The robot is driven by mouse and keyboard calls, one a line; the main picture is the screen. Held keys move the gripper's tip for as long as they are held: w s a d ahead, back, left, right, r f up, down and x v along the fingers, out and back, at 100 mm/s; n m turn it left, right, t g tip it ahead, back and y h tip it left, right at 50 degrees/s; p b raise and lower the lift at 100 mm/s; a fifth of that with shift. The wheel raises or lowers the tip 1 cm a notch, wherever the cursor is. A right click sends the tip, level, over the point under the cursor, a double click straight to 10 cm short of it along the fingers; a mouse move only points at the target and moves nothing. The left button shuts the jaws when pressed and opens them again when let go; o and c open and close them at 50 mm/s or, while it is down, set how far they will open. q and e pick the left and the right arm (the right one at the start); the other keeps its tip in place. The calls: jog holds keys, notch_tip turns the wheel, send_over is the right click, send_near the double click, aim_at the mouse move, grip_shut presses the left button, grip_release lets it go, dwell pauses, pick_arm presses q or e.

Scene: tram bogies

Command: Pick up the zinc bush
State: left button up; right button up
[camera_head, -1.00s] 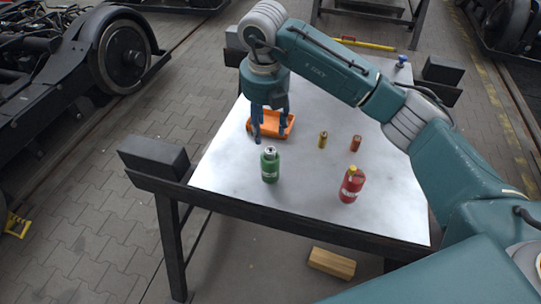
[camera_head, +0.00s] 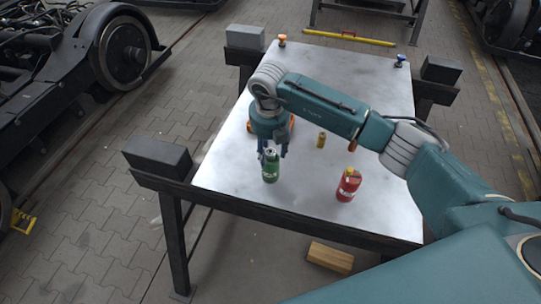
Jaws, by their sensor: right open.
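I cannot make out a grey zinc bush in this view. A small brass-coloured cylinder (camera_head: 321,140) stands upright mid-table, and a copper-coloured one (camera_head: 353,146) shows just below my right forearm, partly hidden. My right gripper (camera_head: 273,154) is open and points down at the top of the green bottle (camera_head: 270,172). Its fingers overlap the bottle's neck in the picture; I cannot tell whether they touch it. The orange tray (camera_head: 291,122) is mostly hidden behind the gripper, so its contents do not show. My left gripper is not in view.
A red bottle (camera_head: 348,185) stands at the table's front right. The pale table top (camera_head: 225,165) is clear at the left. An orange knob (camera_head: 282,40) and a blue knob (camera_head: 400,61) stand at the back corners. Dark blocks flank the table.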

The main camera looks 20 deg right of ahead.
grip_shut()
